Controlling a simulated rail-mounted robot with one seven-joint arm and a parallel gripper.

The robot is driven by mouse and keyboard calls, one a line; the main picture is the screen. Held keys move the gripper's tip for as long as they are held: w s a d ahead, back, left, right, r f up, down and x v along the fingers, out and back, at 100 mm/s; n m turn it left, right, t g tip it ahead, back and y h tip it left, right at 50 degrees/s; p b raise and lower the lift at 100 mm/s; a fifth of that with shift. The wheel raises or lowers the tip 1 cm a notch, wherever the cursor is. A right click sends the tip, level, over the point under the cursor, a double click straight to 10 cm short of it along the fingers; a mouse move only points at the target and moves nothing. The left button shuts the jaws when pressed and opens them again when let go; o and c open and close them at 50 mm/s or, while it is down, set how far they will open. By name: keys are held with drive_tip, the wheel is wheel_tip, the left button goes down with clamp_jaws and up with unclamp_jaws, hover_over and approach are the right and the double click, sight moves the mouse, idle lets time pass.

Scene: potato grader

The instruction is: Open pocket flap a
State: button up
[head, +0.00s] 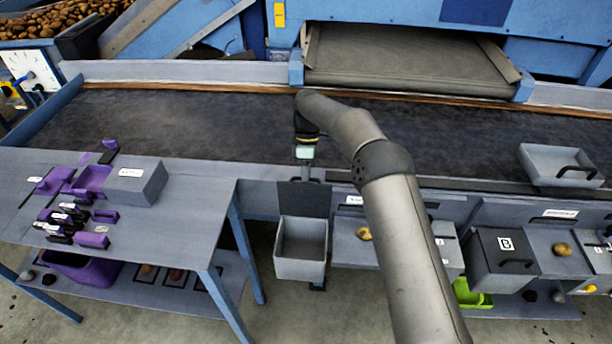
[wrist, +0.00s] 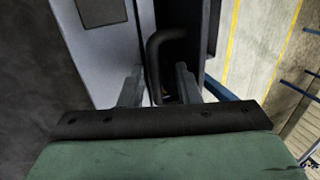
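A dark flat panel (head: 303,198), which looks like a pocket flap, stands roughly upright behind an open grey box (head: 300,268). No letter shows on it, so I cannot confirm it is flap a. My gripper (head: 306,165) points down at the panel's top edge. In the wrist view, the two fingers of my gripper (wrist: 159,88) are apart. A curved black handle (wrist: 160,48) runs between them, with what looks like a small gap on either side. Whether a finger touches the handle is hard to tell. My arm hides part of the line to the right.
A dark box lid marked B (head: 506,245) lies closed at the right. A grey tray with a black handle (head: 560,165) sits at the belt's right edge. The dark belt (head: 200,120) is clear. A table (head: 200,205) with purple parts stands at the left.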

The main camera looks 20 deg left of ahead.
drive_tip(key=shift+r, duration=0.1)
idle(0.3)
drive_tip(key=b+v, duration=0.1)
drive_tip(key=v, duration=0.4)
drive_tip(key=shift+w+a+r, duration=0.1)
drive_tip(key=shift+w+r, duration=0.05)
drive_tip(key=shift+p+v, duration=0.3)
drive_tip(key=shift+v, duration=0.7)
